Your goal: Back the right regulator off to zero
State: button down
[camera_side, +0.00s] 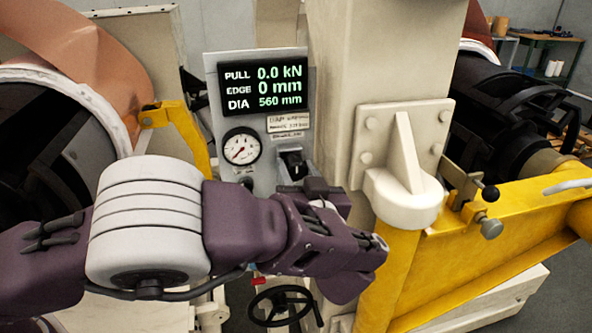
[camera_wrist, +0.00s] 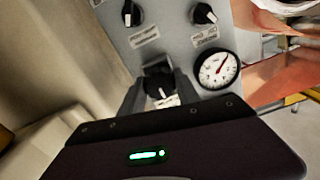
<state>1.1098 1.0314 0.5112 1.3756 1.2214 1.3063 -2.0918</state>
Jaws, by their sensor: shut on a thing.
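My gripper (camera_wrist: 159,88) is shut on a black knob (camera_wrist: 158,70) with a white pointer mark, on the grey control panel (camera_wrist: 102,12). In the side view this dark knob (camera_side: 293,163) is right of the round gauge, partly behind my gripper. The white gauge (camera_side: 242,147) has its needle toward the lower left. The wrist view, turned over, shows the gauge (camera_wrist: 216,69) right of the held knob, its needle toward the upper right. Labels are too small to read, so I cannot tell which knob is the right regulator.
Two other black knobs (camera_wrist: 131,13) (camera_wrist: 204,14) sit nearby on the panel. A display (camera_side: 263,86) reads PULL 0.0 kN, EDGE 0 mm, DIA 560 mm. A cream column (camera_side: 387,60) and yellow arm (camera_side: 500,225) stand right; a copper coil (camera_side: 75,38) is left. A black handwheel (camera_side: 280,305) is below.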

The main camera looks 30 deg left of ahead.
jog(key=shift+f, duration=0.1)
dwell(0.4)
jog(key=c, duration=0.9)
grip_release()
jog(key=shift+s, duration=0.1)
jog(key=v, duration=0.7)
